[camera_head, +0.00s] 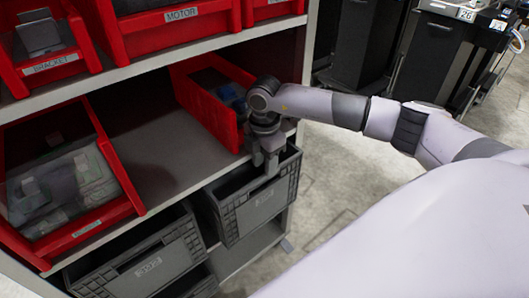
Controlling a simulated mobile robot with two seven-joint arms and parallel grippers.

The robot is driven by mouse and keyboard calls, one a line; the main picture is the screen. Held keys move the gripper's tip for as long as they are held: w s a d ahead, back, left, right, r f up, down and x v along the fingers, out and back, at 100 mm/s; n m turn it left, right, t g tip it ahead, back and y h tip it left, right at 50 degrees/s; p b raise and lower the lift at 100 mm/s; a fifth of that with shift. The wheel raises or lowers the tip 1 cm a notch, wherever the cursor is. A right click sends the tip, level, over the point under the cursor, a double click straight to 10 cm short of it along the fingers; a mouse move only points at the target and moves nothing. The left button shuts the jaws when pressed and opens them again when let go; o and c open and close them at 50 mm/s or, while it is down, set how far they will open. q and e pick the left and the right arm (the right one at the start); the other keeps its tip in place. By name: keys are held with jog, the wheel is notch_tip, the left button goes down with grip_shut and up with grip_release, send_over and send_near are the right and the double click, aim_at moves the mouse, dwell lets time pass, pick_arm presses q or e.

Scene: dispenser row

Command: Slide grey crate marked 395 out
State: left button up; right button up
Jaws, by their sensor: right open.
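Two grey crates sit on the lower shelf level, a right one (245,212) and a left one (140,272). Each has a pale mark on its front, too small for me to read surely, so I cannot tell which bears 395. My right gripper (265,162) points down at the front rim of the right crate, with its fingers apart. I cannot tell whether the fingers touch the rim. The inside of the right crate looks dark and is partly hidden by my gripper. My left gripper is out of view.
A red bin (210,104) with blue items stands on the shelf above, close behind my right gripper. Larger red bins marked BRACKET (55,66) and MOTOR (180,36) are higher up. Open floor (335,190) lies right of the shelf. Dark cabinets (430,52) stand at the back.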

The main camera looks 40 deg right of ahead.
aim_at(264, 175)
jog(key=shift+f, duration=1.6)
grip_shut()
jog(key=shift+r, duration=0.1)
